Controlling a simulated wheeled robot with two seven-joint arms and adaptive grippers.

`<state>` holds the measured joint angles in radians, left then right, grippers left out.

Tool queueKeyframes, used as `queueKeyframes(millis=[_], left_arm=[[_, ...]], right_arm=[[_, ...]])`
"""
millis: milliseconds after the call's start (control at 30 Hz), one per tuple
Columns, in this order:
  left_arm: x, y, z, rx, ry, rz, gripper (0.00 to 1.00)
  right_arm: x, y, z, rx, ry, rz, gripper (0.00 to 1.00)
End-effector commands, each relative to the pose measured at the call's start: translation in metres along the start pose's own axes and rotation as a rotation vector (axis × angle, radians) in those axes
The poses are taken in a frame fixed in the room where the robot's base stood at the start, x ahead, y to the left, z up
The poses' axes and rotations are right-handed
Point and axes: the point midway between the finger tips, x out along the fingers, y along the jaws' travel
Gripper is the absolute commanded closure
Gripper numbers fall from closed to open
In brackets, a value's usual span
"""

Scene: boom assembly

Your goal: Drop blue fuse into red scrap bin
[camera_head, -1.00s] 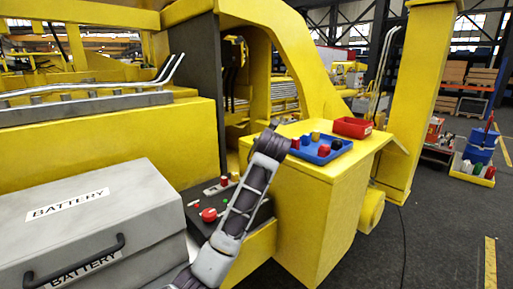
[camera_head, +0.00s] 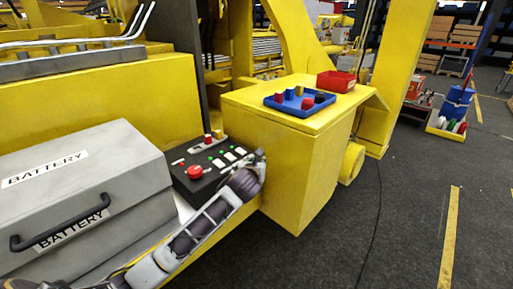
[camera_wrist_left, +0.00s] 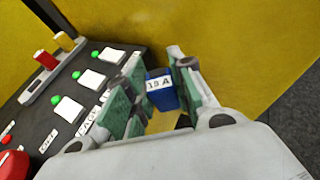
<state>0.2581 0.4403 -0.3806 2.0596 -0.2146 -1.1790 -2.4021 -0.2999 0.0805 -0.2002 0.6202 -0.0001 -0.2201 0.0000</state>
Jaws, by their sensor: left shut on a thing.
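A blue fuse (camera_wrist_left: 162,90) marked 15A sits between the green-padded fingers of my left gripper (camera_wrist_left: 158,95) in the left wrist view. The gripper is shut on it. In the head view my left gripper (camera_head: 258,165) is beside the right edge of the control panel, against the yellow box's side in the picture; the fuse is hidden there. The red scrap bin (camera_head: 336,82) stands on the yellow box top, behind and right of the blue tray. My right gripper is not in view.
A blue tray (camera_head: 275,104) with several coloured fuses lies on the yellow box (camera_head: 290,165). The control panel (camera_head: 205,180) has a red button (camera_head: 194,172) and a holder with a red fuse (camera_wrist_left: 42,58) and a yellow fuse (camera_wrist_left: 64,41). A grey battery case (camera_head: 80,190) stands at left.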

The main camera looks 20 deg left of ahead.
Motion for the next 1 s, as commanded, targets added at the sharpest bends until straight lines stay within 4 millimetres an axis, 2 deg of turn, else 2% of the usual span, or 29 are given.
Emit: queueKeyframes(millis=[33, 300, 1000], left_arm=[[-0.001, 0.0, -0.014, 0.007, 0.004, -0.007, 0.96], [-0.006, -0.002, -0.073, 0.022, 0.004, -0.044, 0.96], [-0.039, 0.003, -0.216, 0.053, 0.005, -0.125, 0.96]], right_arm=[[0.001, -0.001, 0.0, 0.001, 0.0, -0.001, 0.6], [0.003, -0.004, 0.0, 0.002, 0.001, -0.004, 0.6], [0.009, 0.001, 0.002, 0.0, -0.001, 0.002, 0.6]])
